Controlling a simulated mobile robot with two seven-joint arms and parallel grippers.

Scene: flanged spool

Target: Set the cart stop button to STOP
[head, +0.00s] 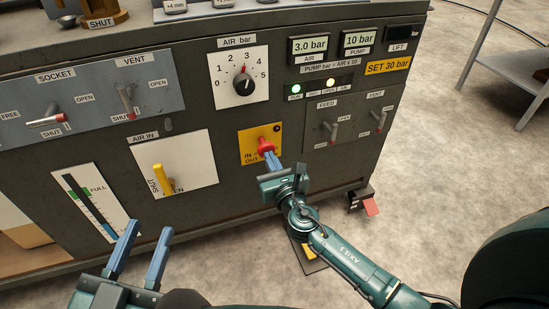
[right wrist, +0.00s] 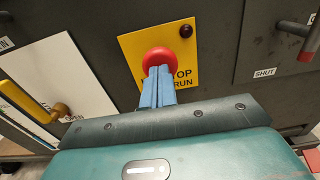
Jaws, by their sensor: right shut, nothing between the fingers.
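The cart stop button, a red mushroom knob (head: 265,145), sits on a yellow plate (head: 247,143) on the cart's front. It also shows in the right wrist view (right wrist: 157,57), where the plate's partly covered text reads "TOP" and "RUN". In the head view, "IN" and "OUT" show at the plate's left. My right gripper (head: 270,158) is shut and empty, its blue fingertips (right wrist: 159,72) right at the knob's front and hiding its lower part. I cannot tell whether they touch it, or whether the knob is in or out. My left gripper (head: 151,226) is open and empty, low at the left.
A small dark lamp (head: 277,129) is on the plate's top right corner. A yellow AIR IN handle (head: 164,178) sticks out left of the plate. FEED and VENT levers (head: 329,130) are to the right. A red pedal (head: 370,207) is low at the cart's corner.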

